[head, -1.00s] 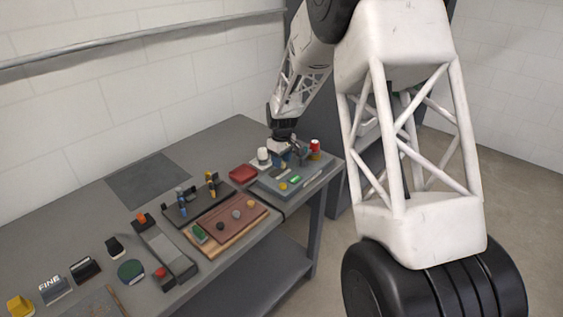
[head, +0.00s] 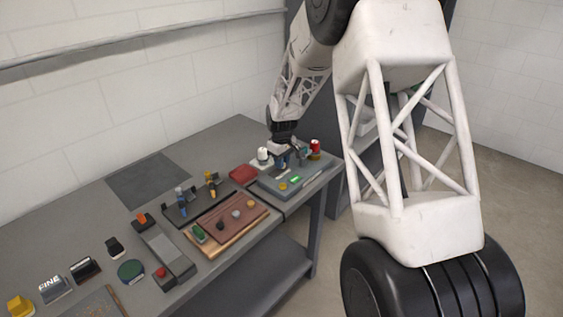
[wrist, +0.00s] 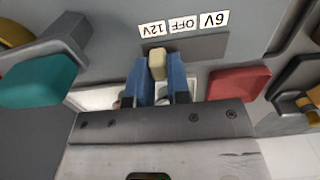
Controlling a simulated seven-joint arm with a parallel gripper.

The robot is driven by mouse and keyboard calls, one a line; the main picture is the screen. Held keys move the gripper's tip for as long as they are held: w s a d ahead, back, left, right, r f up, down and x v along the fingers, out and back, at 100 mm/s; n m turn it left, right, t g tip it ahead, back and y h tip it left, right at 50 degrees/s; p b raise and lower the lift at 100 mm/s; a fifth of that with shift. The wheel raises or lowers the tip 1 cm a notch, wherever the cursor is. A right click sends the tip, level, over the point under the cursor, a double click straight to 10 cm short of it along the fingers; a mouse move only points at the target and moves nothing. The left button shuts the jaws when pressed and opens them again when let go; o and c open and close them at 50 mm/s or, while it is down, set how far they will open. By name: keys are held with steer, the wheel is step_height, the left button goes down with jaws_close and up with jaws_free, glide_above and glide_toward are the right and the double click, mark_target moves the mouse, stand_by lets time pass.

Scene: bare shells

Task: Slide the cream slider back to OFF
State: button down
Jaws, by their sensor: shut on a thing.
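The cream slider (wrist: 157,64) shows in the wrist view at the left end of a dark slot plate (wrist: 205,47), below the label 12V (wrist: 152,29). The OFF label (wrist: 182,24) is to its right, and the 6V label (wrist: 214,19) is farther right. My gripper (wrist: 158,70) has its blue fingers on both sides of the slider, shut on it. In the head view my gripper (head: 281,157) is low over the back of the grey panel (head: 318,181). The slider cannot be made out clearly there.
In the wrist view a teal part (wrist: 40,82) lies left of the fingers and a red part (wrist: 238,82) lies close on the right. In the head view a white knob (head: 263,154) and a red-topped object (head: 315,148) flank the gripper. A red tray (head: 242,173) lies left.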

mark_target(277, 170)
steer(key=shift+s+a, duration=0.85)
steer(key=shift+a, duration=0.05)
steer(key=c, duration=1.1)
jaws_free()
step_height(277, 170, up, 8)
steer(key=shift+f, duration=0.1)
